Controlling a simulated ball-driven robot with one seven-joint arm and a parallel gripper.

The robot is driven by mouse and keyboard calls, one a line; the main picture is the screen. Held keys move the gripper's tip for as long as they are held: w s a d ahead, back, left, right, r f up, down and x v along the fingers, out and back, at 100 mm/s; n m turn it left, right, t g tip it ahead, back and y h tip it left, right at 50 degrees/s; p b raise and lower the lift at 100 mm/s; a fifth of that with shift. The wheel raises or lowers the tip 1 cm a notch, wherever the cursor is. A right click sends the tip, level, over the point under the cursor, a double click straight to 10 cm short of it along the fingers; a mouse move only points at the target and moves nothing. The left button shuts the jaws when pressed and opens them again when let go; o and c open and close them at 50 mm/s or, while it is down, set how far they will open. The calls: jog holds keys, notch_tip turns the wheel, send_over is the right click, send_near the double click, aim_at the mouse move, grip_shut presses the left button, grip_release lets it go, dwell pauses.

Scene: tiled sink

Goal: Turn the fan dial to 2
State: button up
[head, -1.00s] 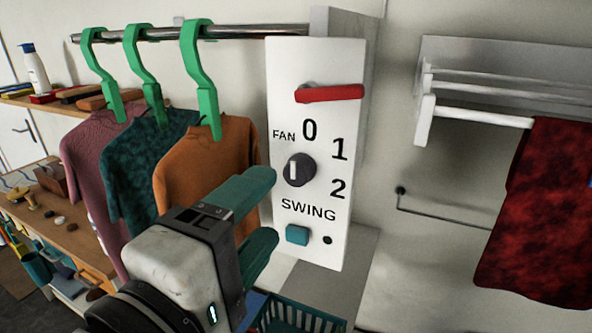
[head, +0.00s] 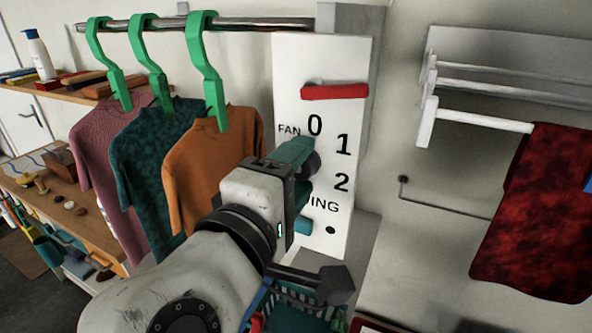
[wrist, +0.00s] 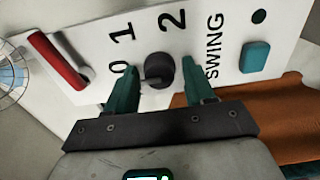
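The white panel (head: 350,110) carries a fan dial with the numbers 0, 1 and 2 beside it. The dark round dial (wrist: 158,68) is clear in the wrist view; in the head view (head: 312,163) my gripper hides most of it. Its pale mark seems to point toward the 0. My gripper (wrist: 158,80) is open, with one teal finger on each side of the dial. In the wrist view a gap shows between each finger and the dial. In the head view my gripper (head: 302,172) is close in front of the panel.
A red lever (head: 334,91) sits above the dial and a teal swing button (head: 303,226) below it. Shirts, including an orange one (head: 205,175), hang on green hangers close to the left. A teal basket (head: 295,308) stands below. A towel rack (head: 480,122) is at the right.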

jog(key=c, duration=0.8)
